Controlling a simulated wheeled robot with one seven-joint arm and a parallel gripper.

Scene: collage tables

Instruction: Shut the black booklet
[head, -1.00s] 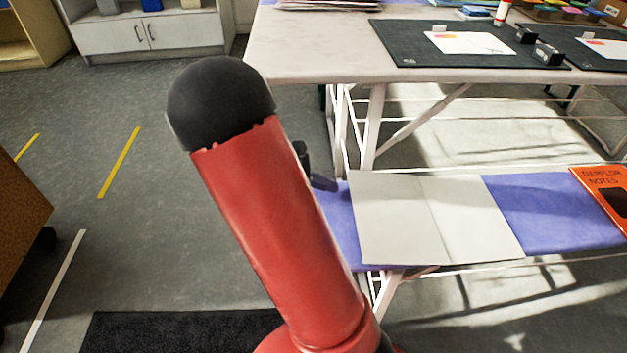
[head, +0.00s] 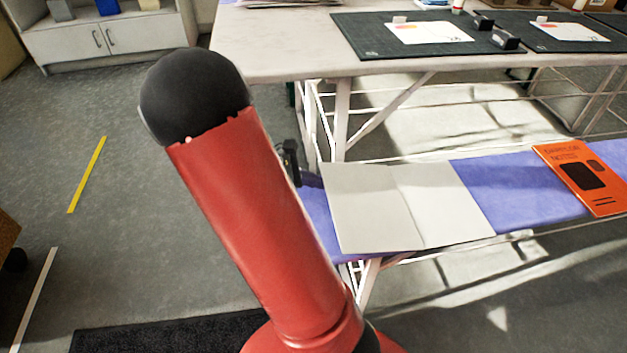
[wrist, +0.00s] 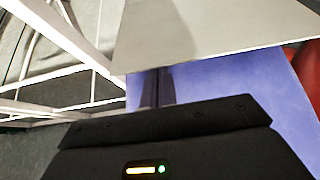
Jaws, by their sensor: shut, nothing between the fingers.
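The booklet (head: 405,208) lies open and flat on the purple-topped bench, with pale grey inner pages up and a fold down its middle. No black cover shows. In the wrist view, a pale page (wrist: 200,30) fills the top. My gripper (head: 291,165) is partly hidden behind my red arm in the head view, just left of the booklet's left edge. In the wrist view, the fingers of my gripper (wrist: 156,82) are together and empty over purple cloth, close to the page's edge. I cannot tell whether they touch it.
The purple bench (head: 515,195) is bare right of the booklet, up to an orange notebook (head: 585,178). A higher white table (head: 280,50) with dark mats (head: 370,40) stands behind. White metal legs (head: 342,120) stand between them. Open floor lies left.

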